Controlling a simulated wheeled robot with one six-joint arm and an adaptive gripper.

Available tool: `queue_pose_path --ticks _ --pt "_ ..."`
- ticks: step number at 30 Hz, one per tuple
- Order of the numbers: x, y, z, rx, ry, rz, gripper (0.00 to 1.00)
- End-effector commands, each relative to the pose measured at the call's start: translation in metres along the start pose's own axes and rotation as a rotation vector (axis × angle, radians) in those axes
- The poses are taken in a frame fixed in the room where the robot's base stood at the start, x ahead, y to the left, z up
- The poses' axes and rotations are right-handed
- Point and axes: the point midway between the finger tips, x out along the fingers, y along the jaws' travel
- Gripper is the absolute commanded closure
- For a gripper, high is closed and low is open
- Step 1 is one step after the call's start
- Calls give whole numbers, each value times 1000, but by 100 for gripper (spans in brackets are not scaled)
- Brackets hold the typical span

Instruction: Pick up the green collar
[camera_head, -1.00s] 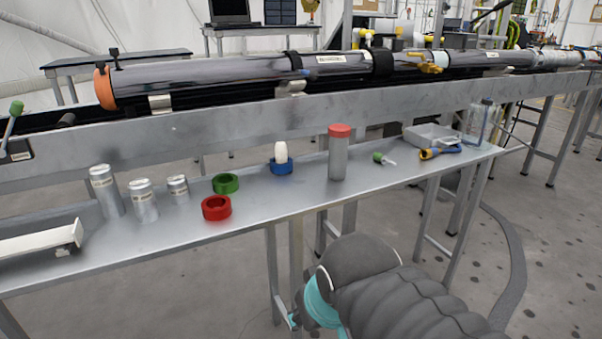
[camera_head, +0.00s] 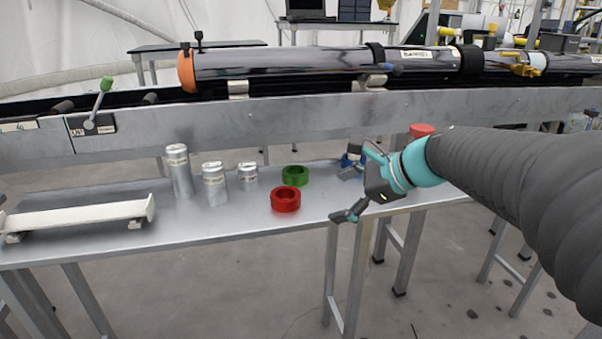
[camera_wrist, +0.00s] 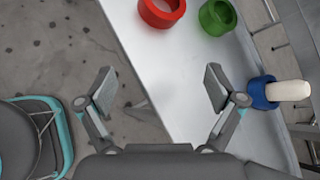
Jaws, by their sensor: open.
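The green collar (camera_head: 295,175) is a short ring lying on the metal bench, just behind the red collar (camera_head: 285,199). In the wrist view the green collar (camera_wrist: 217,17) is at the top right, cut by no finger, with the red collar (camera_wrist: 161,10) to its left. My gripper (camera_head: 350,187) is to the right of both collars in the head view, above the bench. In the wrist view its fingers (camera_wrist: 160,88) are spread wide with nothing between them, and both collars lie beyond the fingertips.
A blue collar (camera_wrist: 263,92) with a white plug (camera_wrist: 288,90) is right of my gripper in the wrist view. Several silver canisters (camera_head: 214,184) stand left of the green collar. A white rail piece (camera_head: 75,217) lies far left. The long tube (camera_head: 290,68) runs behind the bench.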

Motion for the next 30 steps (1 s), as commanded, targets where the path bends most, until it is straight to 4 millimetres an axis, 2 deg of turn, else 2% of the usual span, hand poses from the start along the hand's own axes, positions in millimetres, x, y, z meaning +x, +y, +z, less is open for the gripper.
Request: queue_pose_path --ticks 1,3,6,9,14,24,30 --pt "8 -20 -3 111 -49 -17 7" --pt "14 -43 -2 247 -114 -37 7" --pt "18 -68 -2 393 -186 -55 7" --pt "21 -83 -2 481 -233 -63 7" --pt "32 -92 0 526 -259 -66 7" --pt "89 -99 14 524 -257 -64 7" --pt "104 -101 17 523 -256 -66 7"
